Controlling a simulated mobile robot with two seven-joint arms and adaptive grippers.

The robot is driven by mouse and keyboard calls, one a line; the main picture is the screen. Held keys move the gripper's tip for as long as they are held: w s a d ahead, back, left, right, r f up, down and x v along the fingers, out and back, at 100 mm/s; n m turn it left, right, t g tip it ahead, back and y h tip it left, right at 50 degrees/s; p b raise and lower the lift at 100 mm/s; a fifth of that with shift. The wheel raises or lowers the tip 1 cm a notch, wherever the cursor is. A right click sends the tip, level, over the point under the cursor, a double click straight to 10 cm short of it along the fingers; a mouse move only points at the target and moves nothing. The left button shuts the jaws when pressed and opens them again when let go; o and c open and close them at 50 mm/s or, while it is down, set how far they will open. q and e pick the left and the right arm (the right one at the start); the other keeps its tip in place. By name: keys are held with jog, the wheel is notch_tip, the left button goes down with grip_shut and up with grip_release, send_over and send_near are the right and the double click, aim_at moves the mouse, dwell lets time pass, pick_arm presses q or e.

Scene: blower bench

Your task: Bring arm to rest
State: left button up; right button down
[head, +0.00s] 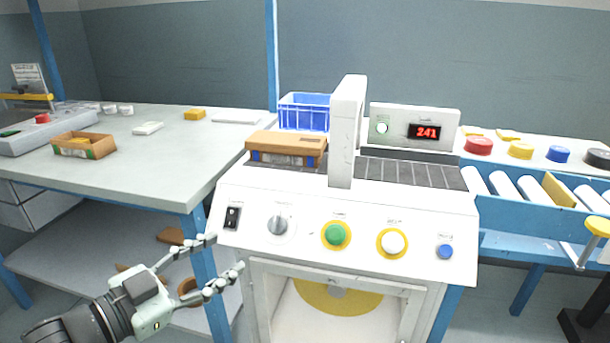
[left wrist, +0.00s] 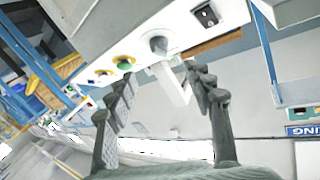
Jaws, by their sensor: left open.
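My left gripper (head: 226,259) is open and empty. In the head view it is at the lower left, in front of the blower machine's (head: 232,200) left front edge and below its control panel. In the left wrist view its two fingers (left wrist: 160,90) are spread apart, with the panel beyond them. The panel carries a black switch (head: 232,217), a grey knob (head: 281,225), a green button (head: 336,235), a white button (head: 392,243) and a blue button (head: 445,252). The machine's display (head: 427,132) reads 241 in red. My right gripper is in neither view.
A cardboard box (head: 287,146) lies on the machine's left side, with a blue crate (head: 305,112) behind it. A grey workbench (head: 185,165) stands left, holding an open carton (head: 84,145). A roller conveyor (head: 505,187) runs right. Brown items lie on the lower shelf (head: 75,240).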

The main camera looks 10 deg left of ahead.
pick_arm(q)
jog(key=s+a+f+n+g+y, duration=0.1)
jog(key=a+f+n+g+y, duration=0.25)
jog(key=f, duration=0.65)
jog(key=s+a+f+n+g+y, duration=0.1)
jog(key=a+f+n+y, duration=0.1)
jog(key=a+f+y, duration=0.6)
jog(key=s+d+f+n+g+h, duration=0.1)
jog(key=s+d+f+g, duration=0.3)
jog(key=f, duration=0.5)
jog(key=s+d+f+n+g+h, duration=0.1)
jog(key=s+d+f+g, duration=0.2)
jog(key=s+f, duration=0.5)
jog(key=shift+s+d+f+g, duration=0.25)
jog(key=shift+d+f+g, duration=0.1)
jog(key=shift+d+f, duration=0.15)
